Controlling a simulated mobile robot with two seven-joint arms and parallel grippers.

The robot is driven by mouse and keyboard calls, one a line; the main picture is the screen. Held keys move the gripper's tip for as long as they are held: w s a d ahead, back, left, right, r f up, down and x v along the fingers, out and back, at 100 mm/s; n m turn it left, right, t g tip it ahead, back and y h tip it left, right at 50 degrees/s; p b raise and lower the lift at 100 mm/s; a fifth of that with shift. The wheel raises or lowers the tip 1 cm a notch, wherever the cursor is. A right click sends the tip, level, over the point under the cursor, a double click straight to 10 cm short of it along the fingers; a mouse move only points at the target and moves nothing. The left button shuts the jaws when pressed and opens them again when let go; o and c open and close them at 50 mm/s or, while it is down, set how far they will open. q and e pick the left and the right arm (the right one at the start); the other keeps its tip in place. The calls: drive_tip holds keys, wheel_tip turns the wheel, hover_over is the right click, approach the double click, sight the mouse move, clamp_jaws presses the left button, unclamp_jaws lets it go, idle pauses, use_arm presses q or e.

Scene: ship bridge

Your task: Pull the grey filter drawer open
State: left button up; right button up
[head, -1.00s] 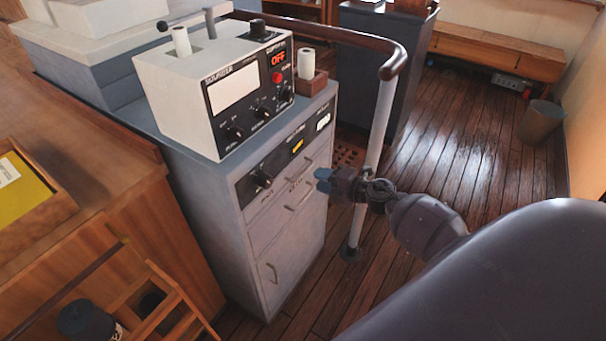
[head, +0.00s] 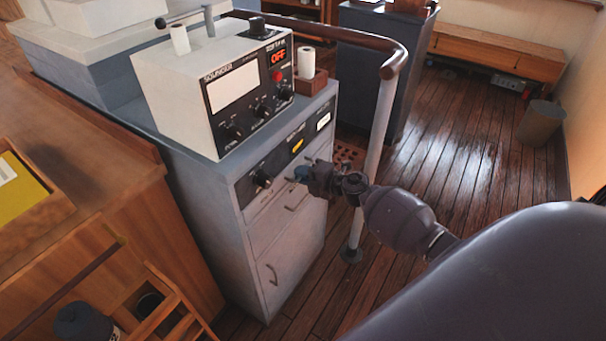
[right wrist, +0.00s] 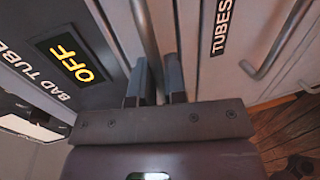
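The grey cabinet's upper drawer (head: 262,208) is shut, just below the black knob panel. Its label is hidden, so I cannot read whether it says filter. My right gripper (head: 300,175) is at this drawer's front, covering part of it. In the right wrist view the drawer's bar handle (right wrist: 143,30) runs down between the two dark fingers of the right gripper (right wrist: 157,80). The fingers stand apart, with the handle between them and no clear grip on it. The drawer below, marked TUBES (right wrist: 221,28), is also shut. My left gripper is not in view.
A sounder box (head: 225,90) stands on the cabinet top. A handrail post (head: 375,150) rises close beside my right arm. A wooden desk (head: 90,215) is at the left. The plank floor (head: 460,150) to the right is mostly clear.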

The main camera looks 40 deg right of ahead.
clamp_jaws()
drive_tip(key=shift+s, duration=0.1)
drive_tip(key=f+p+v, duration=0.1)
drive_tip(key=f+v, duration=0.1)
drive_tip(key=v, duration=1.1)
drive_tip(key=s+f+p+v, duration=0.1)
drive_tip(key=f+v, duration=0.2)
drive_tip(key=v, duration=1)
drive_tip(key=shift+s+d+f, duration=0.2)
drive_tip(key=shift+s+d, duration=0.05)
drive_tip(key=shift+d, duration=0.1)
